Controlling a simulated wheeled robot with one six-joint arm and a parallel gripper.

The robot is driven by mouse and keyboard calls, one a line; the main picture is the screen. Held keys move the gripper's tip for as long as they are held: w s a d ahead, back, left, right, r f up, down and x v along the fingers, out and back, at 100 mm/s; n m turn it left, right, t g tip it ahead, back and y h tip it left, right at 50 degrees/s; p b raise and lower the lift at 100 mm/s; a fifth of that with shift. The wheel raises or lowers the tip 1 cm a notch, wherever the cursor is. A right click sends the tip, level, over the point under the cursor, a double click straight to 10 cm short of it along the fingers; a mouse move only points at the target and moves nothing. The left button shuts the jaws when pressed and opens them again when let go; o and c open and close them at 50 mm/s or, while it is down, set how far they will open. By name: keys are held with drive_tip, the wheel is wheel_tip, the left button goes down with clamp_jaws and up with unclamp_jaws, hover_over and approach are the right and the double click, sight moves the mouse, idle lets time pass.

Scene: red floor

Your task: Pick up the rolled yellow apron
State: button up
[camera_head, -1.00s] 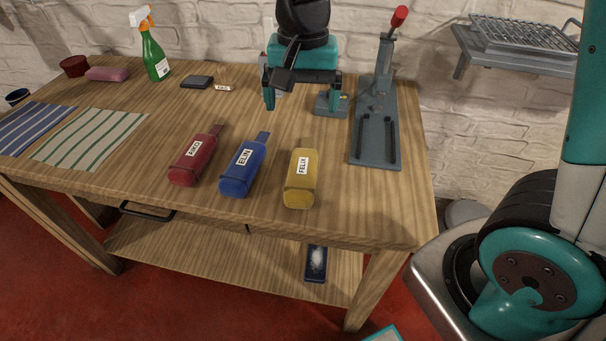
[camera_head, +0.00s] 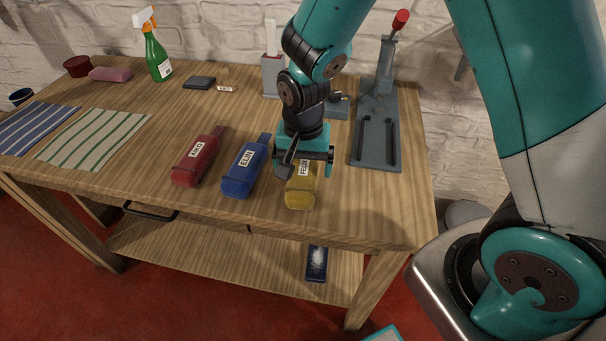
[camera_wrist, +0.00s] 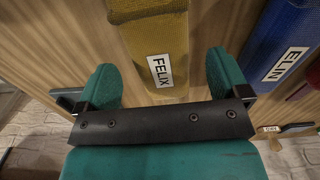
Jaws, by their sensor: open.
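The rolled yellow apron (camera_head: 301,196) lies near the front right of the wooden table, with a white label reading FELIX. It also shows in the wrist view (camera_wrist: 157,35), running away from my gripper. My gripper (camera_head: 303,170) is above the apron's labelled end and partly hides it in the head view. In the wrist view my gripper (camera_wrist: 161,85) is open, with one teal finger on each side of the apron's width and a gap on both sides. The fingers do not appear to touch the apron.
A blue roll labelled ELIN (camera_head: 243,172) lies just left of the yellow one, and a red roll (camera_head: 197,160) lies beyond it. A grey lever press (camera_head: 377,130) stands to the right. The table front edge is close to the rolls.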

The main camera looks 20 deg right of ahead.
wheel_tip(320, 180, down, 2)
drive_tip(key=shift+f, duration=0.2)
drive_tip(key=c, duration=1)
drive_tip(key=shift+c, duration=0.4)
drive_tip(key=shift+r, duration=0.15)
